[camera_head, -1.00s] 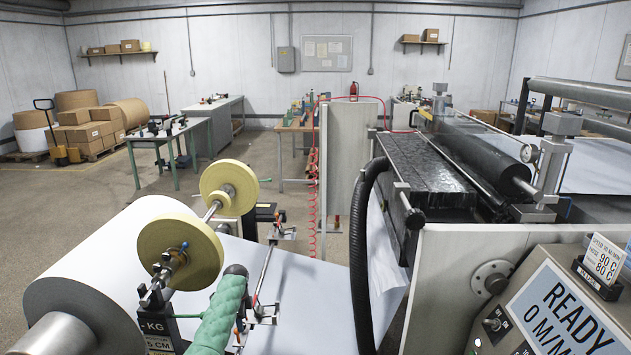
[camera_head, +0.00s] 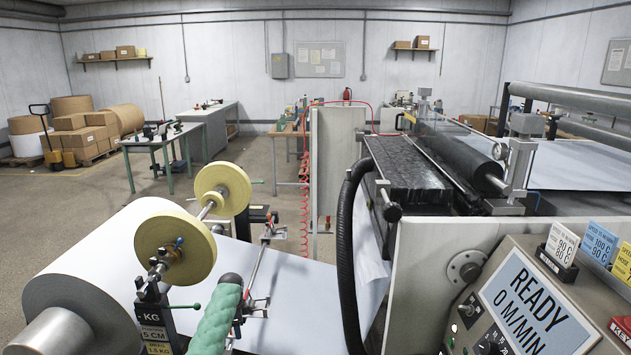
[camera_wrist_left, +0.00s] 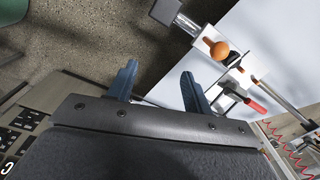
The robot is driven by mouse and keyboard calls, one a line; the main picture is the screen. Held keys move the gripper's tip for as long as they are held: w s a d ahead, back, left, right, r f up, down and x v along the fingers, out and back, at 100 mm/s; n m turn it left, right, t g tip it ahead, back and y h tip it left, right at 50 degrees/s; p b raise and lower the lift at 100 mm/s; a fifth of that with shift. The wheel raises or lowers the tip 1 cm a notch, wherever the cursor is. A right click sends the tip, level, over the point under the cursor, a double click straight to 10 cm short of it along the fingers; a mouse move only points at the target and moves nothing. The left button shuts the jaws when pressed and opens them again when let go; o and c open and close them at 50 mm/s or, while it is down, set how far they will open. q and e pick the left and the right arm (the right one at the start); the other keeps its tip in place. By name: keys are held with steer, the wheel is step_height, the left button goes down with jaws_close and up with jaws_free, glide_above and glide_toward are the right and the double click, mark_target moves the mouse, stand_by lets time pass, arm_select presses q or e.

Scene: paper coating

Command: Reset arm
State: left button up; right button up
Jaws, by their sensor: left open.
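My left gripper (camera_wrist_left: 158,85) shows in the left wrist view as two blue fingers standing well apart, with nothing between them. In that view, metal fittings with an orange knob (camera_wrist_left: 219,50) and a red handle (camera_wrist_left: 256,106) lie beyond and to the right of the fingers. In the head view I cannot clearly make out the left fingertips. A green quilted cylinder (camera_head: 217,318) with a dark end rises from the bottom edge there; I cannot tell what it belongs to. My right gripper is in neither view.
A large white paper roll (camera_head: 100,265) and two yellow discs (camera_head: 174,249) stand at the left. The coating machine (camera_head: 405,172) and a black hose (camera_head: 347,260) are at the right. The READY console (camera_head: 537,310) fills the lower right. Open floor (camera_head: 60,220) lies behind the roll.

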arm_select(q)
steer(key=w+d+r+n+t, duration=0.2)
steer(key=w+r+n+t, duration=0.5)
steer(key=w+r+n, duration=0.4)
steer(key=s+d+f+n+b, duration=0.1)
steer(key=s+d+f+b, duration=0.15)
steer(key=s+f, duration=1.45)
steer(key=s+d+f+n+b, duration=0.1)
steer(key=s+d+f, duration=0.2)
steer(key=s+f, duration=1.4)
steer(key=s+f+g, duration=0.2)
steer(key=s+f, duration=0.5)
steer(key=s, duration=0.8)
steer(key=s+f+g+b, duration=0.1)
steer(key=s+f, duration=0.5)
steer(key=s, duration=1)
steer(key=s+d+f+g, duration=0.1)
steer(key=s+f, duration=0.6)
steer(key=s, duration=0.9)
steer(key=shift+f+g, duration=0.35)
steer(key=shift+g, duration=0.45)
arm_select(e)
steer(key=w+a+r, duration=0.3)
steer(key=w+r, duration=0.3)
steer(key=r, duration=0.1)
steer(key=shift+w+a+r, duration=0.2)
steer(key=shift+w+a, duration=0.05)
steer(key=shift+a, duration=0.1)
